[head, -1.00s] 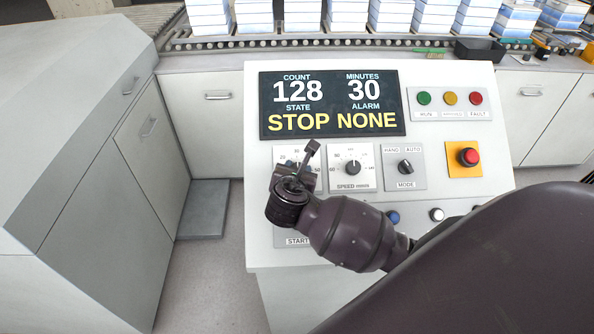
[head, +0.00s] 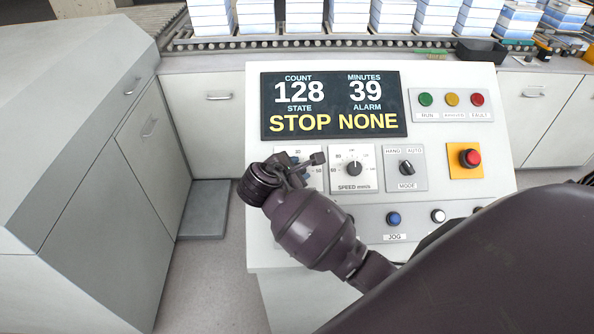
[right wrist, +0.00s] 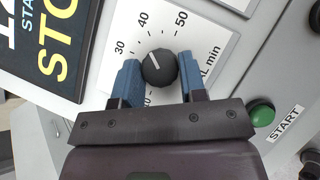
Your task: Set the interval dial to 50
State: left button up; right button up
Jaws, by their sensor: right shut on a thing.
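The interval dial (right wrist: 158,70) is a black knob with a white pointer line on a white scale plate. In the right wrist view its pointer points close to the 40 mark, with the 50 mark further right. My right gripper (right wrist: 160,80) has its blue fingers on either side of the knob, shut on it. In the head view my wrist and gripper cover most of this dial. The display (head: 334,104) reads minutes 39, count 128, state STOP, alarm NONE. My left gripper is not in view.
Right of the interval dial are the speed dial (head: 354,168), the mode switch (head: 406,168) and a red button on a yellow plate (head: 466,159). A green start button (right wrist: 262,113) lies near my gripper. Below are blue (head: 393,218) and white buttons.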

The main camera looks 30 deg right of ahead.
jog(key=m+g, duration=0.1)
jog(key=m, duration=0.2)
jog(key=m+g+y, duration=0.1)
jog(key=m+g, duration=0.1)
jog(key=shift+w+r+m, duration=0.1)
jog(key=shift+w+m, duration=0.05)
jog(key=shift+m, duration=0.25)
jog(key=shift+w+r+m+g+y, duration=0.1)
jog(key=shift+m+g+y, duration=0.35)
jog(key=shift+m, duration=0.55)
jog(key=shift+m+g+y, duration=0.45)
jog(key=shift+m, duration=0.55)
jog(key=shift+d, duration=0.1)
jog(key=o, duration=0.9)
jog(key=shift+r, duration=0.1)
